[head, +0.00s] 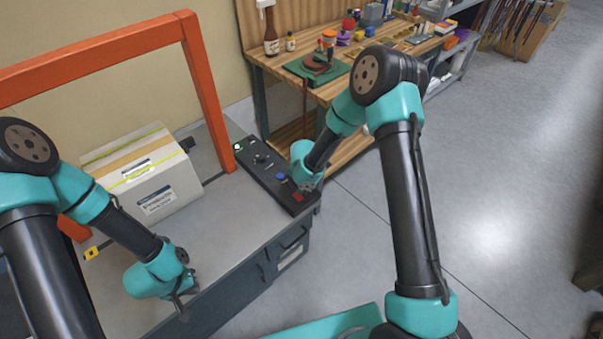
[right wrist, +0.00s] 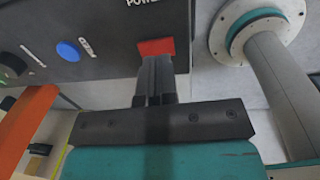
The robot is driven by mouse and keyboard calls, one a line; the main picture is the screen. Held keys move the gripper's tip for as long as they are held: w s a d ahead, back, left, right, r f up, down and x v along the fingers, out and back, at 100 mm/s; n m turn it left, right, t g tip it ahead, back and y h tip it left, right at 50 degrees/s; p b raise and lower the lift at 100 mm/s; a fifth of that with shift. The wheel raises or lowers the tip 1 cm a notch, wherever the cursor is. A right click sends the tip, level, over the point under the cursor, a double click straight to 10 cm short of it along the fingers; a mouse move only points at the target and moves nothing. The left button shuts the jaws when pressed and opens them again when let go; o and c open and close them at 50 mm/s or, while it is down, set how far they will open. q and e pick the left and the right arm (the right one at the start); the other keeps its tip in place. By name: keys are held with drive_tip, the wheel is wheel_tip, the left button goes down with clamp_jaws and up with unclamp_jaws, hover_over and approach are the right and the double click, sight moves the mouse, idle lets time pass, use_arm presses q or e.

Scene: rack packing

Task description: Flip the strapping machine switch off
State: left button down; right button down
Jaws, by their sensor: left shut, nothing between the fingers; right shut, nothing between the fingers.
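The strapping machine's black control panel (head: 265,168) runs along the right edge of the grey machine top. It carries a green light (head: 237,147), a knob, a blue button (head: 281,177) and a red switch (head: 297,197) at its near end. In the right wrist view the red switch (right wrist: 156,47) sits below the lettering "POWER". My right gripper (right wrist: 155,62) is shut and empty, its fingertips at the lower edge of the red switch; whether they touch cannot be told. My left gripper (head: 182,312) is shut and empty over the machine's front edge.
A white strapped box (head: 140,172) stands on the machine under the orange frame (head: 205,80). A wooden workbench (head: 285,65) with tools and bottles stands behind the panel. Open grey floor (head: 480,190) lies to the right.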

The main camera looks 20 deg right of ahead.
sight(301, 197)
wheel_tip(301, 197, up, 11)
drive_tip(key=s, duration=0.1)
drive_tip(key=shift+d, duration=0.3)
drive_tip(key=shift+s, duration=0.1)
drive_tip(key=shift+w+a, duration=0.45)
drive_tip(key=shift+w, duration=0.1)
drive_tip(key=shift+w+a+f, duration=0.15)
drive_tip(key=shift+w+f, duration=0.1)
drive_tip(key=shift+f, duration=2.05)
drive_tip(key=shift+w+a+f, duration=0.1)
drive_tip(key=shift+w+f, duration=0.15)
drive_tip(key=shift+f, duration=2.05)
drive_tip(key=shift+w+a+f, duration=0.15)
drive_tip(key=shift+w+f, duration=0.1)
drive_tip(key=shift+f, duration=2.05)
